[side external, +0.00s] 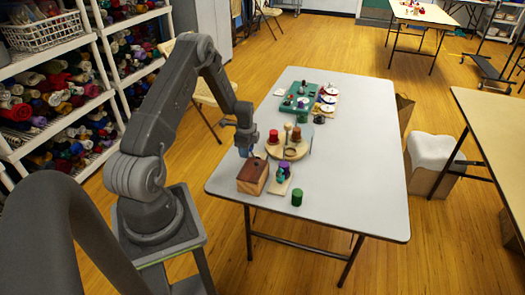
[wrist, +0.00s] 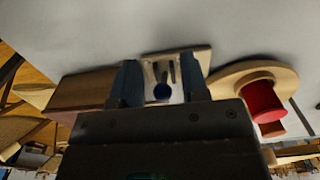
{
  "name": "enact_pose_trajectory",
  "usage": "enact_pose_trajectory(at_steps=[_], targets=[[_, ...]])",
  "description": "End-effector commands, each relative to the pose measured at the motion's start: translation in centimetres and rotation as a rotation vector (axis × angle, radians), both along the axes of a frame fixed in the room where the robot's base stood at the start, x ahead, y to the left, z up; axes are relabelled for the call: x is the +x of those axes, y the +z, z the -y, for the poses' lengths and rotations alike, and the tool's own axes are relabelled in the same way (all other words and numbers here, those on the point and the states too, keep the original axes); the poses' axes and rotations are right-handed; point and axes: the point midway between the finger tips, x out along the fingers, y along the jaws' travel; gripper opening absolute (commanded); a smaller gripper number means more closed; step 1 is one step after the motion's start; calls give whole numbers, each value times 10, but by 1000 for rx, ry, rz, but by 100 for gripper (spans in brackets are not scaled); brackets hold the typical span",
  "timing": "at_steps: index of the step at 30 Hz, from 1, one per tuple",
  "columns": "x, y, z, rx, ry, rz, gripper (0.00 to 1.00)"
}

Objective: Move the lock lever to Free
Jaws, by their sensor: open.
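A pale plate (wrist: 203,57) with dark slots or marks lies on the table in the wrist view. In the side view my gripper (side external: 244,149) points down just behind the wooden box and largely hides this spot. No lettering is readable, so the lever's setting cannot be told.
The wooden box (side external: 252,178) is close to my gripper. A small board with a purple item (side external: 284,171) and a green spool (side external: 297,197) are nearer the camera. The table's right side (side external: 365,170) is clear.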

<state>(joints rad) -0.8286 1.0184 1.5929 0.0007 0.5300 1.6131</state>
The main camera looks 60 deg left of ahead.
Motion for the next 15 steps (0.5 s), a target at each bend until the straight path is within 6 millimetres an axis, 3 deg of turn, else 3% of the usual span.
enact_pose_trajectory(at_steps=[5, 15], targets=[[0, 4, 0, 1, 0, 1, 41], [1, 36, 0, 1, 0, 1, 41]])
